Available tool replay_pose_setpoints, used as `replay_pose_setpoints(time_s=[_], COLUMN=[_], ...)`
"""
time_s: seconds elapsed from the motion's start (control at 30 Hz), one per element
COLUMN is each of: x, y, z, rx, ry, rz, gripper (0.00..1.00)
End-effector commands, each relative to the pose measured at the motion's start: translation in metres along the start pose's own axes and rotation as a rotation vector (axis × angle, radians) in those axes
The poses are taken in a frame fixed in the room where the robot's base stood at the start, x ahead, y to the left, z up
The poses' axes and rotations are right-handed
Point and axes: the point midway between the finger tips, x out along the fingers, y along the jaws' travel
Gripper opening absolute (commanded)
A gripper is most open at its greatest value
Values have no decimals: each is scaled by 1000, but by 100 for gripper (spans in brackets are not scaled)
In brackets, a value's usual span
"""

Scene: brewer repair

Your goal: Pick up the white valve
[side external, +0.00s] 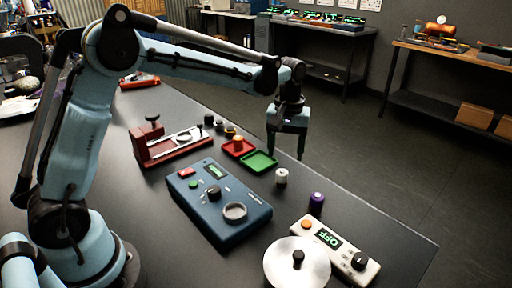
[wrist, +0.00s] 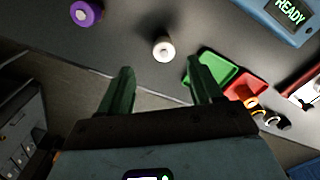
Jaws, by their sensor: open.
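The white valve (side external: 281,176) is a small pale cylinder standing upright on the dark table, just right of the green tray in the side view. In the wrist view the white valve (wrist: 163,49) lies beyond the fingertips, roughly centred between them from left to right. My gripper (side external: 285,150) hangs above the table's far edge, behind the green tray. It is open and empty. In the wrist view my gripper (wrist: 163,78) shows two dark green fingers spread apart, and the valve is not between them.
A green tray (side external: 259,168) and a red tray (side external: 226,148) sit left of the valve. A purple knob-like cylinder (side external: 317,201) stands to its right. A blue box (side external: 240,226), a white device (side external: 364,268) and a red fixture (side external: 139,148) are also on the table.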

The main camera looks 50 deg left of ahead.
Motion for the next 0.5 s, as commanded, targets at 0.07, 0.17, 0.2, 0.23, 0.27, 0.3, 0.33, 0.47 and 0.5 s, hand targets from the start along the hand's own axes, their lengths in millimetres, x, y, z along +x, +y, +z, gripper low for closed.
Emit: replay_pose_setpoints(time_s=[0.07,0.17,0.2,0.23,0.27,0.3,0.33,0.47,0.5], x=[13,24,27,29,30,31,33,48,54], y=[0,0,0,0,0,-1,-1,-4,-4], z=[0,0,0,0,0,0,0,-2,-2], rx=[0,0,1,1,1,1,1,0,0], ry=[0,1,1,1,1,1,1,1,1], rz=[0,1,1,1,1,1,1,1,1], gripper=[65,65,65,65,65,65,65,65,65])
